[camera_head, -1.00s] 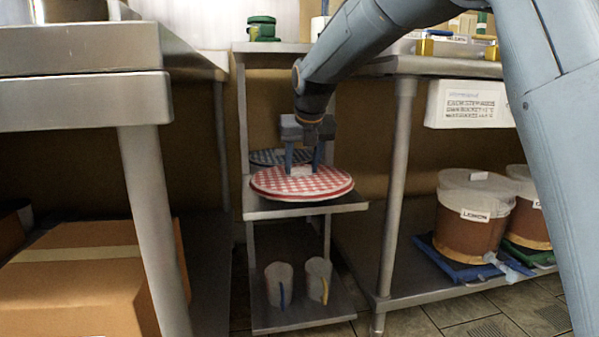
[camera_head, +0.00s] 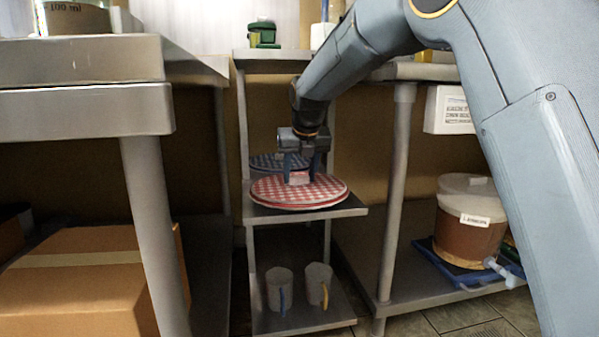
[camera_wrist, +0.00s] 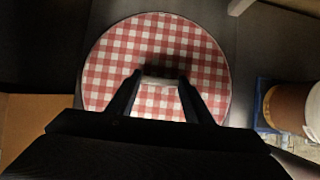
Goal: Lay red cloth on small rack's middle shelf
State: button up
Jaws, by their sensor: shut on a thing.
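The red cloth (camera_head: 270,191) is a round red-and-white checked piece with a small pale tab on top. It is at the middle shelf (camera_head: 262,212) of the small rack, near its front; whether it touches the shelf I cannot tell. My gripper (camera_head: 299,180) points down over it and is shut on the tab. In the wrist view the red cloth (camera_wrist: 115,60) fills the middle, with my gripper (camera_wrist: 160,84) on the pale tab. A blue checked cloth (camera_head: 266,162) lies behind it on the same shelf, partly hidden.
Two mugs (camera_head: 279,290) stand on the rack's bottom shelf. A green object (camera_head: 262,34) sits on its top shelf. A steel table (camera_head: 85,108) with a cardboard box (camera_head: 90,285) is at left. A labelled bucket (camera_head: 468,225) stands on a low shelf at right.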

jog(key=shift+f, duration=0.4)
jog(key=o, duration=1.1)
jog(key=shift+o, duration=0.2)
jog(key=shift+r, duration=0.1)
jog(key=shift+r, duration=0.25)
jog(key=v, duration=0.8)
jog(key=shift+p, duration=0.45)
jog(key=shift+w, duration=0.15)
